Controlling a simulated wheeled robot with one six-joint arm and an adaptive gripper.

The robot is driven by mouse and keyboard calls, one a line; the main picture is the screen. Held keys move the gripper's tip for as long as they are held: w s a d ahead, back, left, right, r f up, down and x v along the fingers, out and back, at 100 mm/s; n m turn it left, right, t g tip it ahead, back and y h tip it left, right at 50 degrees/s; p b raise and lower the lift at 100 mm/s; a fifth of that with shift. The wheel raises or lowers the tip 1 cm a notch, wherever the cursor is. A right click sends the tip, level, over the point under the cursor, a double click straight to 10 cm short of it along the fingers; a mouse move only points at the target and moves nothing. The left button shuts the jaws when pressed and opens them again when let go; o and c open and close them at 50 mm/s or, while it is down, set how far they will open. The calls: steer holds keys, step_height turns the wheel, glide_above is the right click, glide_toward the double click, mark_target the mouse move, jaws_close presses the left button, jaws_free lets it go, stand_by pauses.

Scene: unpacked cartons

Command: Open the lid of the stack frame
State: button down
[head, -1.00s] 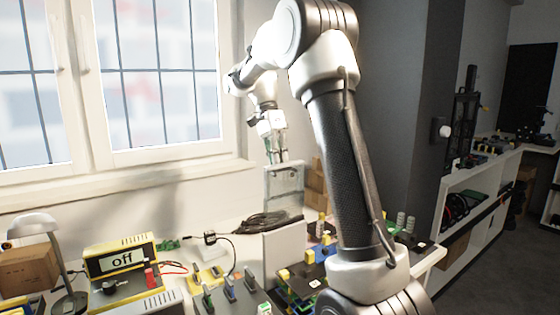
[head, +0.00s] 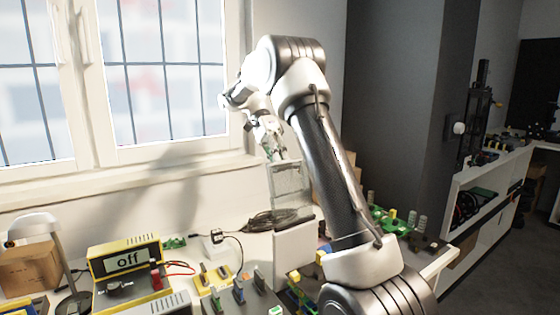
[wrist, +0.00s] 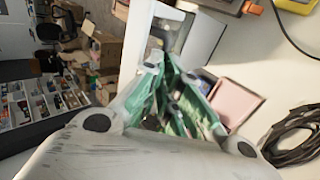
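The stack frame (head: 296,249) is a pale upright box on the table in the head view. A grey, see-through panel (head: 292,187), which looks like its lid, stands upright above it. My gripper (head: 278,157) points down at the panel's top edge; contact is not clear. In the wrist view my gripper's green-padded fingers (wrist: 164,64) lean together towards their tips. Whether a thin edge lies between them cannot be made out. A white frame with a clear pane (wrist: 199,38) lies just beyond the tips.
A coiled black cable (head: 272,220) lies behind the stack frame. A yellow device reading "off" (head: 125,261), a lamp (head: 37,225) and a cardboard box (head: 30,267) stand at left. In the wrist view a pinkish square (wrist: 236,101) lies beside the fingers.

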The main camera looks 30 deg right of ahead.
step_height(320, 180, down, 2)
steer(key=shift+s+a+f, duration=0.1)
steer(key=shift+f, duration=0.05)
steer(key=c, duration=1)
jaws_free()
steer(key=shift+f, duration=0.15)
steer(key=shift+c, duration=0.3)
